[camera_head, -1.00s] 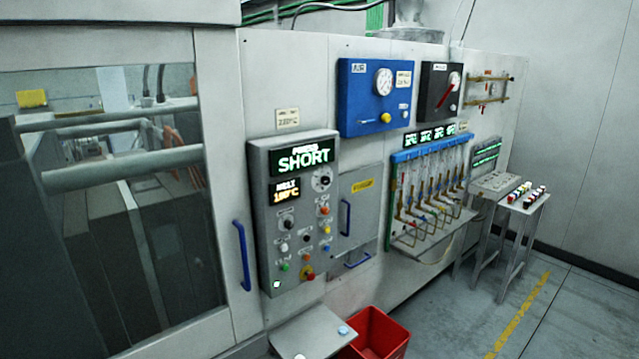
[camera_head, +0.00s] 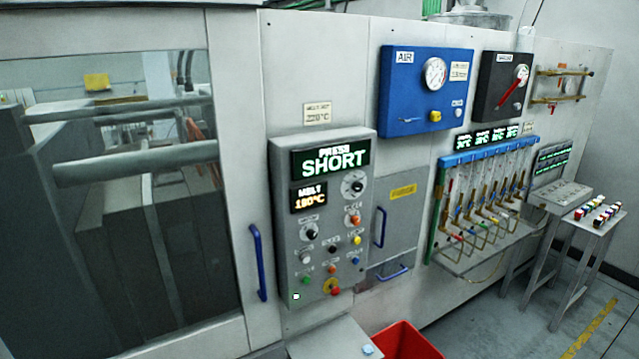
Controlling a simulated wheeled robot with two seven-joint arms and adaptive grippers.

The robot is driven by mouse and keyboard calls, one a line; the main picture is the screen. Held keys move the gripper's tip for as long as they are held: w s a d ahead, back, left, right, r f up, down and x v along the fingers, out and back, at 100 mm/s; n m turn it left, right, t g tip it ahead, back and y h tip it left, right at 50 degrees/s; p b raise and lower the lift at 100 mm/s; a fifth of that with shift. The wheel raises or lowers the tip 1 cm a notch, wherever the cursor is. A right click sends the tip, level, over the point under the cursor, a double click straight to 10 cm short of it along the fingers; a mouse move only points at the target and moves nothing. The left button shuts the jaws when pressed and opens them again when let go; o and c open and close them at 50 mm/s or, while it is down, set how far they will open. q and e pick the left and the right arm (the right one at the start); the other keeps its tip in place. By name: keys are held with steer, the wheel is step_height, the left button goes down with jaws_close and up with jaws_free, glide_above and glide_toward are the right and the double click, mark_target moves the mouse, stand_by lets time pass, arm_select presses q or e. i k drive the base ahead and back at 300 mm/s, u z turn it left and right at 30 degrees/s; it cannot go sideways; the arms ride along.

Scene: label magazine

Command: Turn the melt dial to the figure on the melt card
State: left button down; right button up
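The grey control panel (camera_head: 325,215) is on the machine front, near the middle. Its upper screen (camera_head: 330,158) reads "PRESS SHORT". The smaller melt screen (camera_head: 308,197) shows "MELT" and a figure that looks like 180 or 190°C. A round dial (camera_head: 353,185) with a dark knob and pale face sits right of the melt screen; its label is too small to read. The melt card (camera_head: 317,114) is a small cream label above the panel. Its heading looks like "MELT SET"; its figure is too blurred to read fully. Neither of my grippers is in view.
Below the dial are several knobs and coloured buttons, with a red one (camera_head: 333,287) at the bottom. A blue handle (camera_head: 259,262) stands left of the panel. A grey shelf (camera_head: 335,340) and a red bin (camera_head: 407,342) are below. The blue air box (camera_head: 428,90) is at upper right.

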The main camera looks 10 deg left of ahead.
mark_target(357, 186)
steer(key=u, duration=0.1)
steer(key=i, duration=1)
steer(key=z, duration=0.4)
